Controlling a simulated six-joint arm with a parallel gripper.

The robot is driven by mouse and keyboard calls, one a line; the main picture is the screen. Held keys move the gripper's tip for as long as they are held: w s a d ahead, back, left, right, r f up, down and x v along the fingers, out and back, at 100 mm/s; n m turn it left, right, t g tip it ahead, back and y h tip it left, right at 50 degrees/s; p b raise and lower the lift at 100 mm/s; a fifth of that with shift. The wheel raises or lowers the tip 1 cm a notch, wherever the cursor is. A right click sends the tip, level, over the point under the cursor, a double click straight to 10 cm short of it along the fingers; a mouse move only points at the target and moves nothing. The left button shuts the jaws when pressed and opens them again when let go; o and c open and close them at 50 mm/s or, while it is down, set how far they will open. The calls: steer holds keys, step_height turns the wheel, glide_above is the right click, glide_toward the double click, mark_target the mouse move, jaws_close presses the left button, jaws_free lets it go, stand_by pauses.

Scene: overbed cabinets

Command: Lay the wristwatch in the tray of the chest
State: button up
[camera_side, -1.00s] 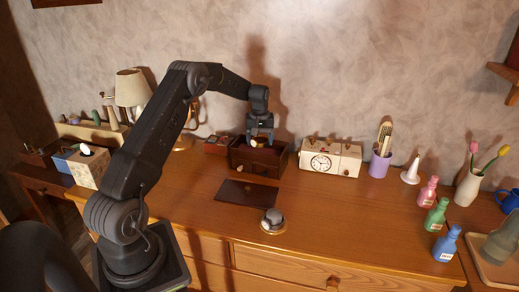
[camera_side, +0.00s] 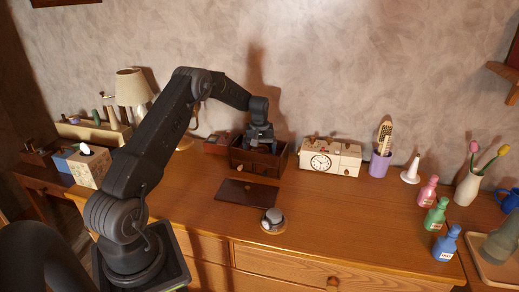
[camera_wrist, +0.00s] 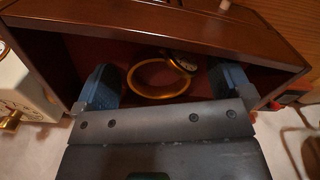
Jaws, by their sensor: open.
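The wristwatch (camera_wrist: 150,92), a gold band with a small round face, is inside the chest (camera_side: 247,160) in the wrist view. It seems to rest on the dark red floor of the tray (camera_wrist: 205,54). My gripper (camera_wrist: 167,76) is open, with one finger on each side of the watch and a gap to each. In the side view my gripper (camera_side: 260,143) reaches down into the open top of the dark wooden chest, and the watch is hidden there behind the chest's front and my gripper.
A dark flat panel (camera_side: 247,192) lies in front of the chest, with a grey domed object (camera_side: 272,219) nearby. A white clock box (camera_side: 331,158) stands right of the chest, a small red-brown box (camera_side: 216,144) left. The front desktop is mostly clear.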

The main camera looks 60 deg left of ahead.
step_height(320, 180, up, 12)
steer(key=s+d+r+m+t, duration=0.1)
steer(key=s+d+r+m, duration=0.15)
steer(key=d+r, duration=0.7)
steer(key=s+d+r+m+t+y, duration=0.1)
steer(key=s+d+r+m, duration=0.15)
steer(key=d, duration=0.35)
steer(key=s+d+r+m+t, duration=0.1)
steer(key=s+d+r, duration=0.25)
steer(key=d, duration=0.25)
steer(key=s+d+f+m+t, duration=0.1)
steer(key=s+d+f+m, duration=0.1)
steer(key=s+d, duration=0.4)
steer(key=s+d+f+m+t+h, duration=0.1)
steer(key=s+d+m, duration=0.3)
steer(key=s, duration=0.9)
steer(key=d, duration=0.3)
steer(key=shift+f+t, duration=0.3)
steer(key=shift+f, duration=0.05)
